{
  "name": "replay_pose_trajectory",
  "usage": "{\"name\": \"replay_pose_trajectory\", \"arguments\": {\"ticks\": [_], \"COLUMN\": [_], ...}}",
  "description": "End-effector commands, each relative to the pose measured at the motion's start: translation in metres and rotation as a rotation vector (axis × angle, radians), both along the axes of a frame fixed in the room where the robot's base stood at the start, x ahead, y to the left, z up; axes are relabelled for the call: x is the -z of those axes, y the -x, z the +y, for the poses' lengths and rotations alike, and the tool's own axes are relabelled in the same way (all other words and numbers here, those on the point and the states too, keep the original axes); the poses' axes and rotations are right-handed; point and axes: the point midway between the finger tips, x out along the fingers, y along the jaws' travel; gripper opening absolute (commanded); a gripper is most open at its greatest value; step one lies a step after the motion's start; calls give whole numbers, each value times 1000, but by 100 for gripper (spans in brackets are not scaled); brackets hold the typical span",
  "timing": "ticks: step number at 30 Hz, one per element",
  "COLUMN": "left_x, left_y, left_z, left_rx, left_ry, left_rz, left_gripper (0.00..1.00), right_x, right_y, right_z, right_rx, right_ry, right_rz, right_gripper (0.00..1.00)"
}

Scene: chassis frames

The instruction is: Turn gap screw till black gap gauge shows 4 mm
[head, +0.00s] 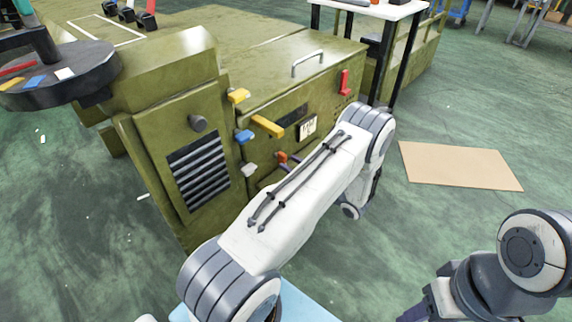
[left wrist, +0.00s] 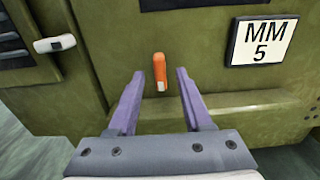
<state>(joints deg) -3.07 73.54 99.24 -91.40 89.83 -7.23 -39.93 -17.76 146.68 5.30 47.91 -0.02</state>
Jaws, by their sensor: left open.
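A small orange handle with a pale tip, which looks like the gap screw (left wrist: 160,72), sticks out of the green machine front; it also shows in the head view (head: 282,157). My left gripper (left wrist: 160,75) is open, its two purple fingers on either side of the orange handle. I cannot tell whether they touch it; a gap shows on both sides. A black-edged white plate (left wrist: 262,42) up and right of the handle reads MM 5; it is the likely gauge and shows in the head view (head: 307,127). My left arm hides most of its gripper in the head view.
The green machine (head: 160,80) carries a yellow lever (head: 267,126), a blue knob (head: 244,137), a white knob (head: 249,169) and a red handle (head: 344,82). A white knob (left wrist: 54,43) lies left of the gripper. A cardboard sheet (head: 460,167) lies on the floor.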

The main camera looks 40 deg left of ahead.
Motion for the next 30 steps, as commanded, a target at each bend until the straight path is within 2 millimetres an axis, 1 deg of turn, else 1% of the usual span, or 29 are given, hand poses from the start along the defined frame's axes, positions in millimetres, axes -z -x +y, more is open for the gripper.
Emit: {"name": "replay_pose_trajectory", "arguments": {"ticks": [1,3,6,9,16,17,18,20,23,24,30], "left_x": [2,2,1,0,-1,-1,-1,-1,-1,-1,-1], "left_y": [0,-1,-1,-2,-2,-2,-2,-2,-2,-2,-2], "left_z": [8,16,23,26,26,26,26,26,26,29,26], "left_rx": [-3,-2,-2,0,0,0,0,0,0,0,0], "left_ry": [0,0,0,0,0,0,0,0,0,0,2], "left_rz": [-2,-1,0,0,0,0,0,0,0,0,-26], "left_gripper": [50,50,50,50,50,39,23,0,0,0,0], "right_x": [6,8,10,10,10,10,10,10,10,10,8], "right_y": [0,0,0,0,0,0,0,0,0,0,0], "right_z": [0,0,0,0,0,0,0,0,0,0,0], "right_rx": [0,0,0,0,0,0,0,0,0,0,0], "right_ry": [0,0,0,0,0,0,0,0,0,0,0], "right_rz": [0,0,0,0,0,0,0,0,0,0,0], "right_gripper": [50,50,50,50,50,50,50,50,50,50,50]}}
